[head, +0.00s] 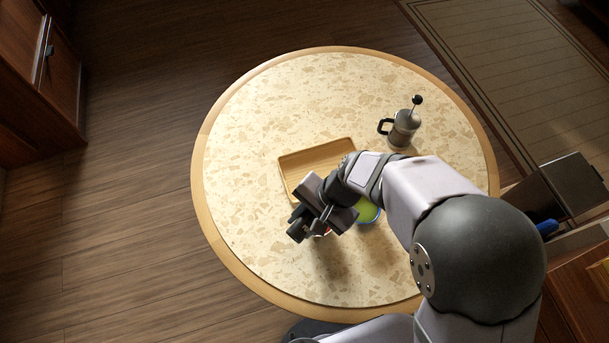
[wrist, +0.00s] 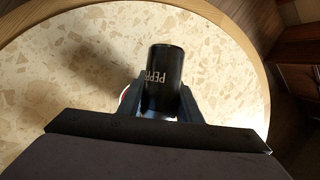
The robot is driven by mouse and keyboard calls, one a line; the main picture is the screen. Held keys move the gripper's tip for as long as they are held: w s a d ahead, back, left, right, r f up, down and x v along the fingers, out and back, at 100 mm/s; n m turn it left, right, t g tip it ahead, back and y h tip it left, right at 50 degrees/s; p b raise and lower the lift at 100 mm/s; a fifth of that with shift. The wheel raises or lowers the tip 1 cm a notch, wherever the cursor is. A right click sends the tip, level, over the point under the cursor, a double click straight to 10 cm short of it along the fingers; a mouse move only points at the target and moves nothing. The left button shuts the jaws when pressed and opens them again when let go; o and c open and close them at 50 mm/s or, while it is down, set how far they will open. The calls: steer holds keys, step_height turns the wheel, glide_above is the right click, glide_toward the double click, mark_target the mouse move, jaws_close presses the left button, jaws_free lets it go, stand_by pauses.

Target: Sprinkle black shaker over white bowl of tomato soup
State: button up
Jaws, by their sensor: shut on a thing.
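The black shaker (wrist: 165,75), with pale letters reading "PEPP", stands out between the two fingers of my gripper (wrist: 162,98), which is shut on it. In the head view the shaker (head: 297,232) shows at the end of my gripper (head: 308,216), above the near middle of the table; its exact tilt is hard to tell. A small red and white edge (head: 322,234) shows just under my gripper, and a similar sliver (wrist: 123,98) shows left of the fingers in the wrist view. It may be the white bowl of tomato soup; most of it is hidden.
A blue bowl with green contents (head: 369,210) sits partly behind my wrist. A wooden tray (head: 290,163) lies behind my gripper. A French press (head: 403,130) stands at the back right. The left and front of the round table (head: 240,160) are clear.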

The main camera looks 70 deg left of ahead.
steer(key=f+g+h, duration=0.1)
steer(key=g, duration=0.1)
steer(key=g+h+b, duration=0.1)
steer(key=shift+f+m+g, duration=0.3)
steer(key=shift+f+g, duration=0.05)
steer(key=shift+g, duration=0.05)
steer(key=shift+s+f+g+h+b, duration=0.15)
steer(key=shift+g+h+b, duration=0.15)
steer(key=shift+g+b, duration=0.4)
steer(key=shift+d+r+p, duration=0.1)
steer(key=shift+r+p, duration=0.45)
steer(key=shift+r, duration=0.2)
steer(key=shift+f+b, duration=0.35)
steer(key=shift+f, duration=0.3)
steer(key=shift+r, duration=0.15)
steer(key=shift+r+p, duration=0.5)
steer(key=shift+p, duration=0.05)
